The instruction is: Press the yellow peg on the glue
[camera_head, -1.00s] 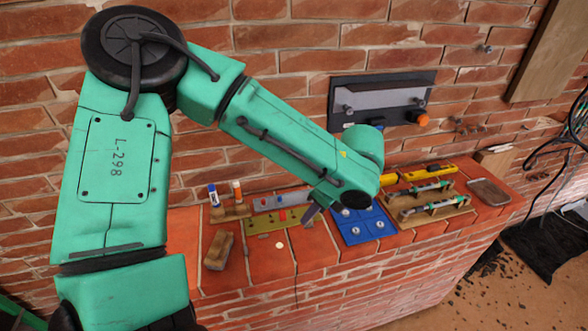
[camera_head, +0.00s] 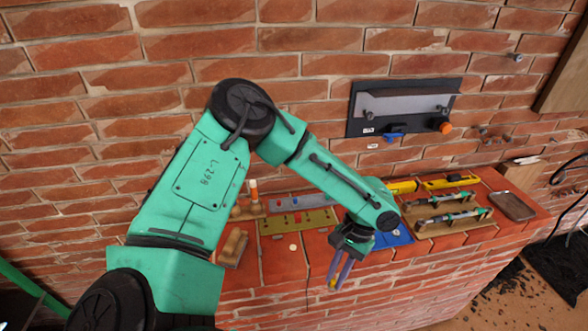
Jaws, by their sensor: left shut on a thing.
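My left gripper (camera_head: 336,282) points down near the front edge of the brick ledge (camera_head: 278,266), to the right of a small pale round spot. Its fingers are close together, and a small bit of yellow shows at their tips, which looks like the yellow peg (camera_head: 332,284). Most of the peg is hidden by the fingers. The pale spot (camera_head: 293,247), which may be the glue, lies on the ledge in front of the olive board and is apart from the gripper. My right gripper is not in view.
An olive board (camera_head: 275,227) with several pegs and a grey strip (camera_head: 285,205) lie behind. A wooden block (camera_head: 233,248) is at left. A blue board (camera_head: 400,238) is partly behind my arm. Wooden tool racks (camera_head: 448,228) stand at right. A dark wall panel (camera_head: 403,106) is above.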

